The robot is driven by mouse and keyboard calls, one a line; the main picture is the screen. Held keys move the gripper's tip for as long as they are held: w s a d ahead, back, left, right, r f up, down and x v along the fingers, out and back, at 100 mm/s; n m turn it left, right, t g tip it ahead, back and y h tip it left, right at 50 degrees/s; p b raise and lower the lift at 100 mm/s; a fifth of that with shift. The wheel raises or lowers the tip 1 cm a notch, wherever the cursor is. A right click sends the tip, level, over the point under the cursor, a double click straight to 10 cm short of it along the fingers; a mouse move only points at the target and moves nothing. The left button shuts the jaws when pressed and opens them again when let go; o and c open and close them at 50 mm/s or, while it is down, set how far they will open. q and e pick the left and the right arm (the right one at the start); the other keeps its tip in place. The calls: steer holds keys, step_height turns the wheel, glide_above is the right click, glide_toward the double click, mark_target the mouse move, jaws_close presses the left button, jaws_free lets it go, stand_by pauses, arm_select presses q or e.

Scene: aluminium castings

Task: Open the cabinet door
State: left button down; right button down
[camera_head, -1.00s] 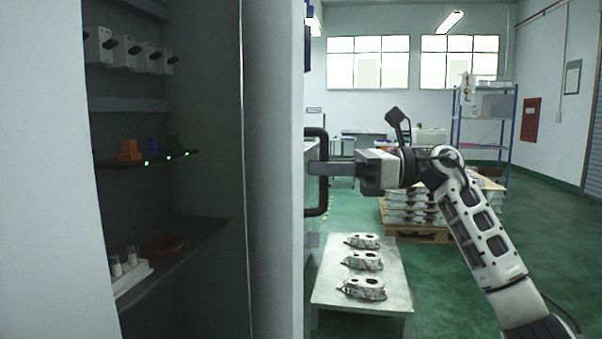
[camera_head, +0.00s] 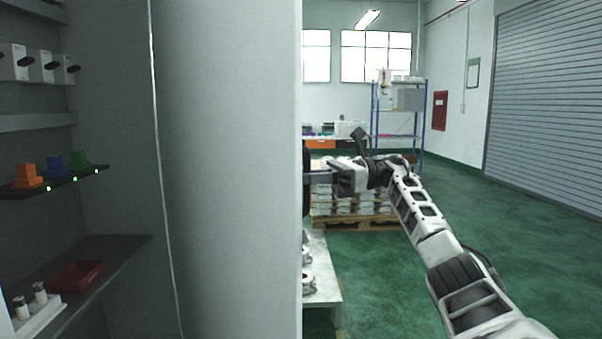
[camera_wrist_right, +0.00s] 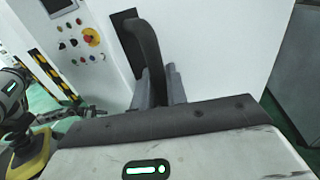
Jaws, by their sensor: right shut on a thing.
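The cabinet door (camera_head: 228,170) stands open, a tall grey panel seen beside the shelves in the head view. The cabinet interior (camera_head: 112,190) shows to its left. The dark door handle (camera_head: 306,160) is mostly hidden behind the door's right edge. In the right wrist view the handle (camera_wrist_right: 146,45) is a curved dark bar on a white face. My right gripper (camera_head: 310,180) is shut on the handle; its two grey fingers also show in the right wrist view (camera_wrist_right: 160,85). My left gripper is not in view.
Inside the cabinet are orange, blue and green pieces (camera_head: 54,165) on a shelf and a red tray (camera_head: 78,275) below. A low table (camera_head: 322,285) with castings stands beyond the door edge, partly hidden. A pallet (camera_head: 355,222) stands behind it. Green floor is clear at right.

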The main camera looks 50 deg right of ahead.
steer(key=shift+w+d, duration=0.1)
steer(key=shift+d, duration=0.15)
steer(key=c, duration=1.5)
jaws_free()
steer(key=shift+w+a, duration=0.1)
